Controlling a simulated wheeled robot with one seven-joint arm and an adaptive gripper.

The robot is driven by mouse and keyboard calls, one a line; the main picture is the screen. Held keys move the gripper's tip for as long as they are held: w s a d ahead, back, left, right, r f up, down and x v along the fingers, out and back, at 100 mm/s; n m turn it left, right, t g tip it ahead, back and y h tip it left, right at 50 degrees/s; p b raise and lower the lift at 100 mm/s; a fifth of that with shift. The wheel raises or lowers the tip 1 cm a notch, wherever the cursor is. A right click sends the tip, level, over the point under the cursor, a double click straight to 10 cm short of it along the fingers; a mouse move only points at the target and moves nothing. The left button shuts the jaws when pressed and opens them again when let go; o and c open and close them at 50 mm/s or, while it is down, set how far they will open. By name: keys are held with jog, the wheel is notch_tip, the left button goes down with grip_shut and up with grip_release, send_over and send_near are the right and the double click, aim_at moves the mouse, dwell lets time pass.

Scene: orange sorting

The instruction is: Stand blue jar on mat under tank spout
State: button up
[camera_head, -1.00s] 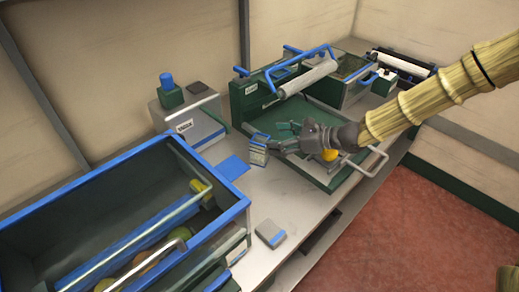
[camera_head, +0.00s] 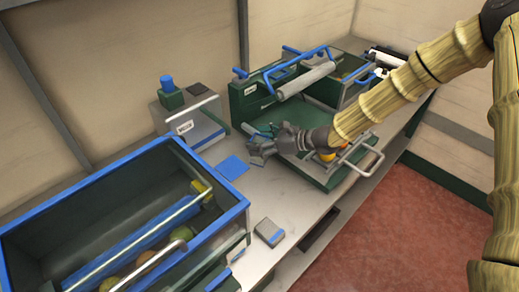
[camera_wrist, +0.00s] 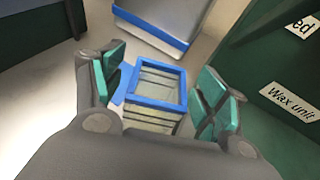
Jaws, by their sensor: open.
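The blue jar (camera_wrist: 158,88), a squarish clear container with a blue rim, stands between my gripper's two teal-padded fingers in the wrist view. My gripper (camera_wrist: 160,92) is open around it, with a gap visible at the right finger. In the head view my gripper (camera_head: 262,147) reaches over the bench and hides most of the jar. A flat blue mat (camera_head: 232,168) lies just left of my gripper, in front of a grey box (camera_head: 205,126) that looks like the tank.
A green unit (camera_head: 248,98) with a roller stands behind my gripper, and its tray holds an orange fruit (camera_head: 327,156). A large blue-rimmed bin (camera_head: 80,193) fills the left. A small grey block (camera_head: 269,232) lies near the bench's front edge. Bench around the mat is clear.

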jog(key=c, duration=1.3)
jog(key=shift+r, duration=0.2)
